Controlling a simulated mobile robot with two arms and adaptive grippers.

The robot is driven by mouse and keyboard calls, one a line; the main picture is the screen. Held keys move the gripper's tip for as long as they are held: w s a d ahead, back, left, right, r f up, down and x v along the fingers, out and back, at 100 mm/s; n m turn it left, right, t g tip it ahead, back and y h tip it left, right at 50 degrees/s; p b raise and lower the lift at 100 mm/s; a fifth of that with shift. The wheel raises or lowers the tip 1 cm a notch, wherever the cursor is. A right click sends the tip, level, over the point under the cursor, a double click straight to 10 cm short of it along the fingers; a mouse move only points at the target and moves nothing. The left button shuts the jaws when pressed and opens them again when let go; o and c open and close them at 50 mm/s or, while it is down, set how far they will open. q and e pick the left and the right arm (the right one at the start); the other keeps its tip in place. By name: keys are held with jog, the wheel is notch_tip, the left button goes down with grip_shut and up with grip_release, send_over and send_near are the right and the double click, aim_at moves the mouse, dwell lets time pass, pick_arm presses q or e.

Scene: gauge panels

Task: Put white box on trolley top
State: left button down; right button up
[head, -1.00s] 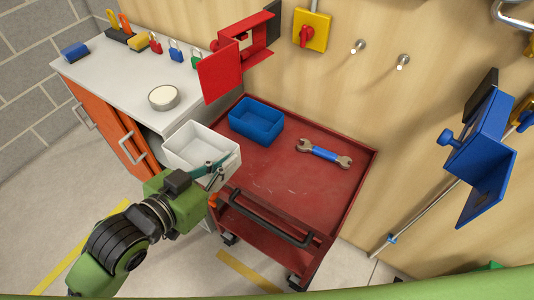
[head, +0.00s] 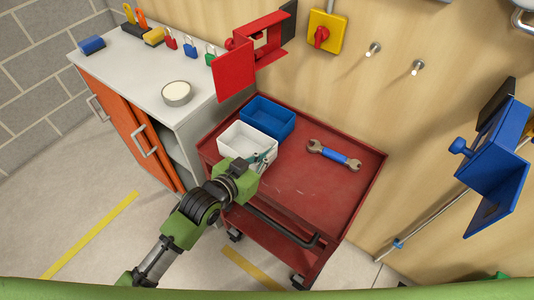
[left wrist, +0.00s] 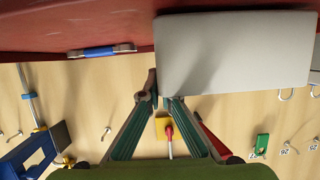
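The white box (head: 247,149) is an open bin over the front left part of the red trolley top (head: 300,196), just in front of a blue bin (head: 262,117). I cannot tell whether it rests on the trolley or hangs slightly above it. My left gripper (head: 262,158) is at the box's right front corner, its teal fingers closed on the wall. In the left wrist view the box (left wrist: 238,52) fills the upper right, and the gripper (left wrist: 158,98) meets its edge. My right gripper is in neither view.
A blue-handled wrench (head: 334,155) lies on the trolley's right part. A grey-topped cabinet (head: 136,75) with a round white-topped dish (head: 177,93) stands at the left. A red panel box (head: 236,72) juts from the wall behind. The trolley's front middle is clear.

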pick_arm(q)
jog(key=shift+f, duration=0.2)
jog(key=c, duration=2.7)
grip_release()
jog(key=shift+f, duration=0.1)
jog(key=o, duration=0.4)
jog(key=b+v, duration=0.1)
jog(key=v, duration=1.1)
